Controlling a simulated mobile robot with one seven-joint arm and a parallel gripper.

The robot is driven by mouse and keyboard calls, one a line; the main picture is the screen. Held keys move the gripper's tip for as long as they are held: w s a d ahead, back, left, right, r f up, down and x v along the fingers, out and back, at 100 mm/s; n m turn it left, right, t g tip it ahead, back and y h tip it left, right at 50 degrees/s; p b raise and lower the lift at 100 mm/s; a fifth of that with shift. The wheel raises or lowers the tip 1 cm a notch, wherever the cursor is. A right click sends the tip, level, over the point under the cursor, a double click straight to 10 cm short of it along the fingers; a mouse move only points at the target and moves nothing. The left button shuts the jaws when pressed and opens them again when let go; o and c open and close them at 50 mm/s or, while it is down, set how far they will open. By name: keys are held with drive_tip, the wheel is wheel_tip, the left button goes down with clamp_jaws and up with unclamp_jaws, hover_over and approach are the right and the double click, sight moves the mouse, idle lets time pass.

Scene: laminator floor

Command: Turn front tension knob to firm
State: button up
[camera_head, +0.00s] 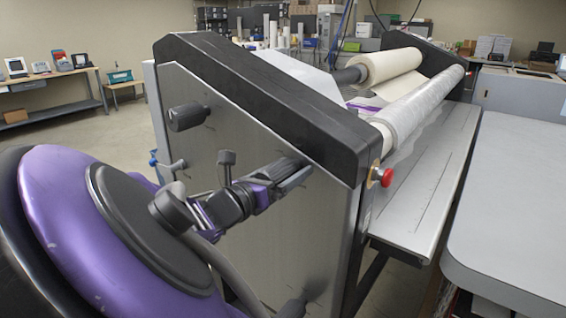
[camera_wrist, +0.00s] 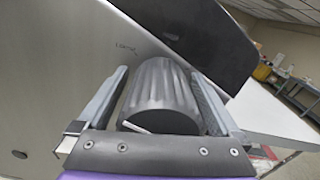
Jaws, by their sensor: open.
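The dark ribbed front tension knob (camera_wrist: 160,88) fills the middle of the wrist view. A white pointer line shows on its near face, slanting toward the lower right. My gripper (camera_wrist: 160,100) is open, with one finger on each side of the knob. Narrow gaps seem to show beside the fingers, and I cannot tell if either touches. In the head view my gripper (camera_head: 284,176) is at the laminator's grey side panel (camera_head: 200,210), below the black top rail. The knob there is largely hidden among the fingers. Small lettering on the panel (camera_wrist: 125,47) is too small to read.
Another dark knob (camera_head: 188,117) sits farther back on the panel, with a small T-handle (camera_head: 226,160) between. A red emergency button (camera_head: 382,177) sticks out at the front corner. A grey table (camera_head: 510,200) stands at right. Film rolls (camera_head: 388,66) lie across the laminator.

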drive_tip(key=shift+c, duration=0.2)
drive_tip(key=c, duration=1.3)
drive_tip(key=shift+m, duration=0.4)
drive_tip(key=shift+m+p, duration=0.45)
drive_tip(key=shift+m, duration=0.55)
drive_tip(key=m, duration=0.3)
drive_tip(key=shift+f+m, duration=0.1)
drive_tip(key=shift+m, duration=0.3)
drive_tip(key=m+b, duration=0.2)
drive_tip(key=m, duration=0.2)
drive_tip(key=shift+f, duration=0.1)
drive_tip(key=shift+m+b, duration=1.35)
drive_tip(key=shift+m, duration=0.15)
drive_tip(key=shift+s, duration=0.1)
